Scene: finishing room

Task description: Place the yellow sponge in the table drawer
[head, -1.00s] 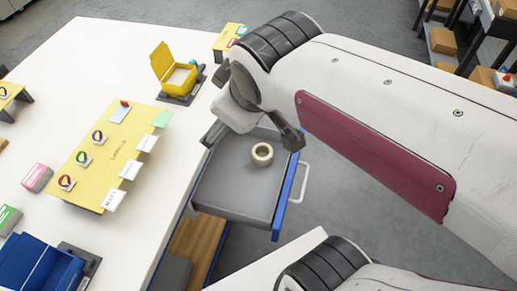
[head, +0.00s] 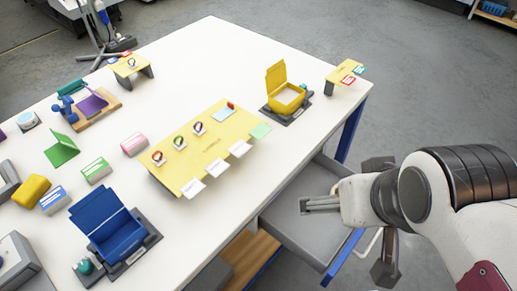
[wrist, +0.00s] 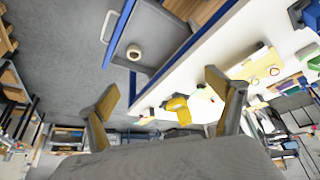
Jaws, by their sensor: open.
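The yellow sponge (head: 31,190) is a rounded yellow block lying on the white table at the far left, behind the blue box. The table drawer (head: 292,226) is pulled open at the table's right side; my arm hides part of its inside. In the wrist view the open drawer (wrist: 153,52) holds a cream tape roll (wrist: 134,53). My gripper (wrist: 164,88) is open and empty, with its two fingers spread apart. It is by the drawer, far to the right of the sponge.
An open blue box (head: 108,228) stands near the sponge. A low yellow stand (head: 208,150) with rings and cards lies between sponge and drawer. An open yellow box (head: 286,95) stands at the back right. Several small coloured blocks crowd the table's left side.

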